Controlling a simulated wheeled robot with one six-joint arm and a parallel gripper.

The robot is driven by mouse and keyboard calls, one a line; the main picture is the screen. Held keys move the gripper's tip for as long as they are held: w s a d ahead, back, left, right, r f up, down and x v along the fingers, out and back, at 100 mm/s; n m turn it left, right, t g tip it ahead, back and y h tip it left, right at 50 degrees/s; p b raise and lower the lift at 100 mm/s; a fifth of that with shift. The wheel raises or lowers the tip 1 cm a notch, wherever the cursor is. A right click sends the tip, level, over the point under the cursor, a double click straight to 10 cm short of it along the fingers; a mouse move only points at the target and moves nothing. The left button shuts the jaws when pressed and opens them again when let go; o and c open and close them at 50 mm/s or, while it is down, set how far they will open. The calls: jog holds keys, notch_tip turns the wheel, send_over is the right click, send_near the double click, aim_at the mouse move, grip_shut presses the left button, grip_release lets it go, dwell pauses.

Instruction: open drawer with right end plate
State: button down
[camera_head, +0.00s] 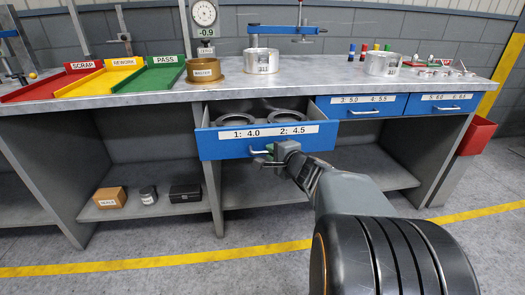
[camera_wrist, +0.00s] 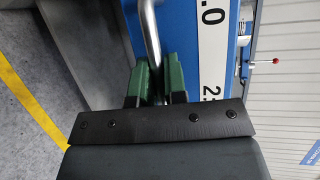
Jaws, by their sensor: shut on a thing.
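The blue drawer labelled "1: 4.0 2: 4.5" (camera_head: 215,145) stands pulled out from under the bench. Two grey ring-shaped plates lie inside it, a left one (camera_head: 238,119) and a right one (camera_head: 290,116), partly hidden by the drawer front. My gripper (camera_head: 270,152) is at the middle of the drawer front, shut on its metal handle. In the wrist view the green fingers (camera_wrist: 156,85) sit on both sides of the handle bar (camera_wrist: 150,35), beside the blue front with its white label (camera_wrist: 211,60).
Two more blue drawers, "3: 5.0 4: 5.5" (camera_head: 362,112) and "5: 6.0 6: 6.5" (camera_head: 445,109), are shut at the right. Metal rings, a gauge and coloured trays stand on the bench top (camera_head: 330,82). A lower shelf (camera_head: 345,168) lies below the open drawer.

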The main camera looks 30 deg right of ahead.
jog(key=shift+s+a, duration=0.1)
jog(key=shift+s, duration=0.2)
jog(key=c, duration=1.2)
grip_release()
jog(key=shift+s+d+r+p, duration=0.1)
jog(key=shift+s+r+p, duration=0.35)
jog(key=shift+s, duration=1.8)
jog(key=shift+s+d+r+p, duration=0.15)
jog(key=shift+s+r+p, duration=0.2)
jog(key=shift+s, duration=1.9)
jog(key=shift+s+d+r+p, duration=0.1)
jog(key=shift+s+r+p, duration=0.35)
jog(key=shift+s, duration=1.8)
